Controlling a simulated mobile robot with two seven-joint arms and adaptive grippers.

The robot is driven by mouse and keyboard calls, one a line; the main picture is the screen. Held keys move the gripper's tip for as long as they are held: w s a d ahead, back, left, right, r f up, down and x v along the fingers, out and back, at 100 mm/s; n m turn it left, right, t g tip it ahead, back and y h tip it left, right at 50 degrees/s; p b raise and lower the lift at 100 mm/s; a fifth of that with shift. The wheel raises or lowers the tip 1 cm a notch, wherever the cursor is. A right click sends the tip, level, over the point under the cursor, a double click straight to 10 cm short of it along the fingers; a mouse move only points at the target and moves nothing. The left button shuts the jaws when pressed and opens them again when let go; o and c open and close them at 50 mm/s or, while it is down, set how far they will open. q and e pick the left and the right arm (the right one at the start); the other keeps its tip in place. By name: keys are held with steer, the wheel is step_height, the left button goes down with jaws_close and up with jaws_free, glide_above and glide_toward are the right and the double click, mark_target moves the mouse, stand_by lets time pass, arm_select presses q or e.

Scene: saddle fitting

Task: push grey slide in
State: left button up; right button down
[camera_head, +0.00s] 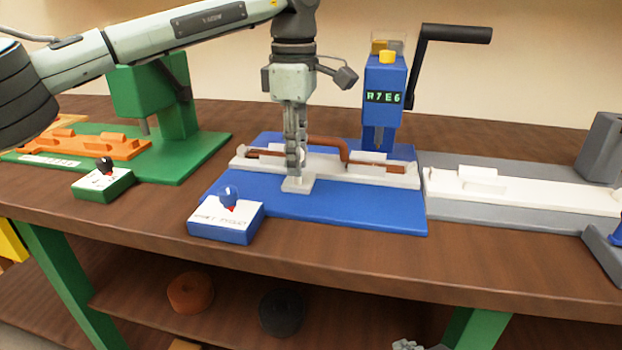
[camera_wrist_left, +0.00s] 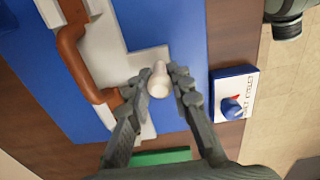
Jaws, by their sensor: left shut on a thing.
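The grey slide (camera_head: 298,184) lies on the blue base plate, at the front side of the long pale fixture (camera_head: 400,176). Its pale upright knob (camera_wrist_left: 158,80) shows between the fingertips in the left wrist view. My left gripper (camera_head: 295,170) points straight down over the slide and is shut on the knob; its fingers partly hide the slide in the head view. A brown bent tube (camera_head: 342,152) lies along the fixture just behind the gripper, and it also shows in the left wrist view (camera_wrist_left: 72,55).
A blue press (camera_head: 385,95) with a black crank handle (camera_head: 425,60) stands behind the fixture. A blue switch box (camera_head: 226,222) sits front left. A green station (camera_head: 175,150) is on the left and a grey one (camera_head: 470,208) on the right.

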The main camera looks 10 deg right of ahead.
mark_target(303, 170)
arm_select(q)
steer(key=shift+w+d+r+p, duration=0.15)
steer(key=shift+w+p, duration=0.1)
steer(key=shift+p, duration=0.2)
steer(key=shift+w+d+p, duration=0.1)
steer(key=shift+w+p, duration=0.3)
steer(key=shift+w, duration=0.05)
steer(key=shift+w+d, duration=0.3)
steer(key=shift+w, duration=0.65)
steer(key=shift+w+d, duration=0.15)
steer(key=shift+w, duration=0.4)
steer(key=shift+o, duration=0.2)
steer(key=shift+w, duration=0.1)
steer(key=shift+o, duration=0.5)
steer(key=shift+w, duration=0.1)
steer(key=o, duration=0.7)
